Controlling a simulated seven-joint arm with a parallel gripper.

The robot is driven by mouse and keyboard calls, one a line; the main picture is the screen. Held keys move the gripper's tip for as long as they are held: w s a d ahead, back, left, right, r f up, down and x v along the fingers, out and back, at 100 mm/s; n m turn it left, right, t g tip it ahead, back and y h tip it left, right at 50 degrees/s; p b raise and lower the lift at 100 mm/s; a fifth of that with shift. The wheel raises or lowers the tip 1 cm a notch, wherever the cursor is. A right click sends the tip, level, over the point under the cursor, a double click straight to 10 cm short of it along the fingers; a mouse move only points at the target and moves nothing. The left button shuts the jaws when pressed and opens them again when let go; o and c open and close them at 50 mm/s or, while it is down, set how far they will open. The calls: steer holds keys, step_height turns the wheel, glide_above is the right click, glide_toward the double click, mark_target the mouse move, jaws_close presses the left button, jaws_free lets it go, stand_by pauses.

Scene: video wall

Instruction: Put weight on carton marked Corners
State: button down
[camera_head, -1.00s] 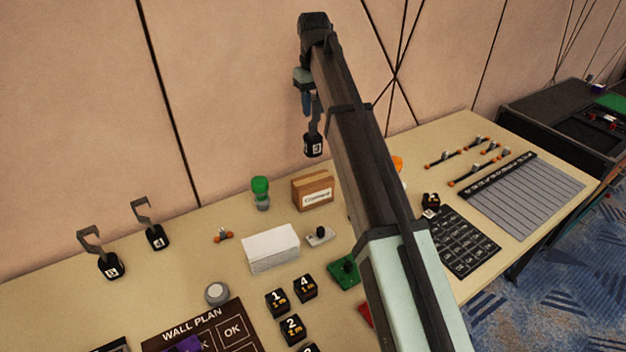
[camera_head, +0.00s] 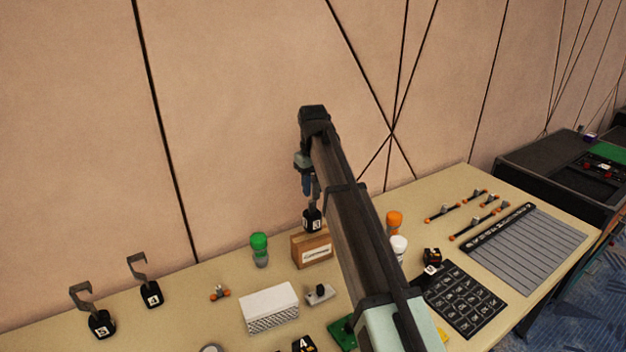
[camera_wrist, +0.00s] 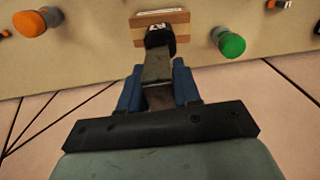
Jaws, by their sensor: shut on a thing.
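A black weight (camera_head: 312,224) with a white number label and a tall grey hook hangs upright from my gripper (camera_head: 307,186). In the wrist view the blue fingers (camera_wrist: 158,88) are shut on the hook, and the weight (camera_wrist: 160,38) lies beyond them. The brown carton (camera_head: 312,250) with a white label stands on the table; its print is too small to read surely. The weight is at the carton's top edge in the head view and overlaps the carton (camera_wrist: 178,17) in the wrist view. I cannot tell whether they touch.
A white box (camera_head: 269,307) is in front. Two hooked weights (camera_head: 102,324) (camera_head: 152,295) stand at left. The wall is close behind.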

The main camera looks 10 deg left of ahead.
steer(key=shift+f, duration=1.5)
steer(key=c, duration=0.8)
jaws_free()
step_height(320, 180, up, 12)
steer(key=shift+r, duration=0.15)
